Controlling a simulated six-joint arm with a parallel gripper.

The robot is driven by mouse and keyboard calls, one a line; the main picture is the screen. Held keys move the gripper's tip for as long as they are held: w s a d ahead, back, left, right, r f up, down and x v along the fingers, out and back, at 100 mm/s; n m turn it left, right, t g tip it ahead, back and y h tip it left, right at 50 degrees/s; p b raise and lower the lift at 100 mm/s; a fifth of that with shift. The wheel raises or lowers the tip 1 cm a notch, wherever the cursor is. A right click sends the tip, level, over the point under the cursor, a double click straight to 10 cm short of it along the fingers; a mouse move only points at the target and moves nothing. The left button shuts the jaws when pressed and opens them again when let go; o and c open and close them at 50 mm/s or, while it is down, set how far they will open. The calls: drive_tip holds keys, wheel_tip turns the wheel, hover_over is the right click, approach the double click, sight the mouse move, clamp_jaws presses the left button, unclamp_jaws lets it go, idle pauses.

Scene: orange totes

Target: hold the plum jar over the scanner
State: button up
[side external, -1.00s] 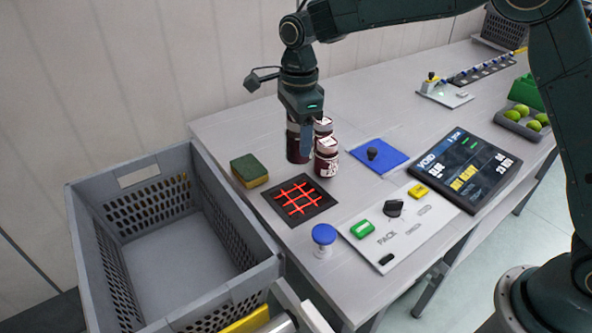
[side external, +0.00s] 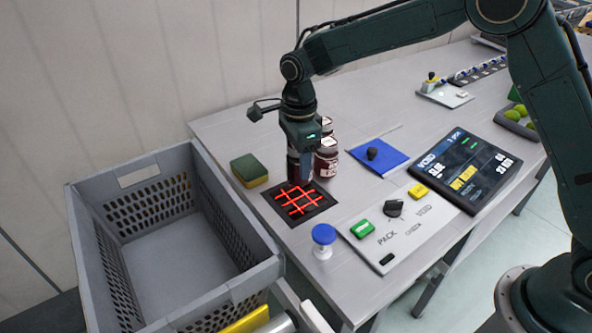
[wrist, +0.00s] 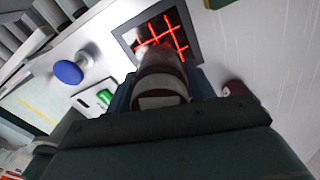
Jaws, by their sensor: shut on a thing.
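The scanner (side external: 315,209) is a dark square plate with a glowing red grid, set in the tabletop. My gripper (side external: 301,169) is shut on a dark jar (side external: 292,170) at the scanner's far edge in the side view; whether it clears the table is hard to tell. In the wrist view the held jar (wrist: 163,78), with a pale band and a dark top, overlaps the lower edge of the scanner grid (wrist: 177,38). Its label cannot be read, so I cannot confirm it is plum. My fingers hide part of it.
Two more dark red jars stand close behind on the right, the nearer one (side external: 326,162) beside my gripper. A green and yellow sponge (side external: 249,170) lies left of the scanner. A blue knob (side external: 323,235), a button panel (side external: 400,226) and a grey crate (side external: 235,205) are around it.

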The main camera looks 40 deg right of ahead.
drive_tip(key=shift+f, duration=1.2)
drive_tip(key=shift+r, duration=0.2)
drive_tip(key=shift+r, duration=2.1)
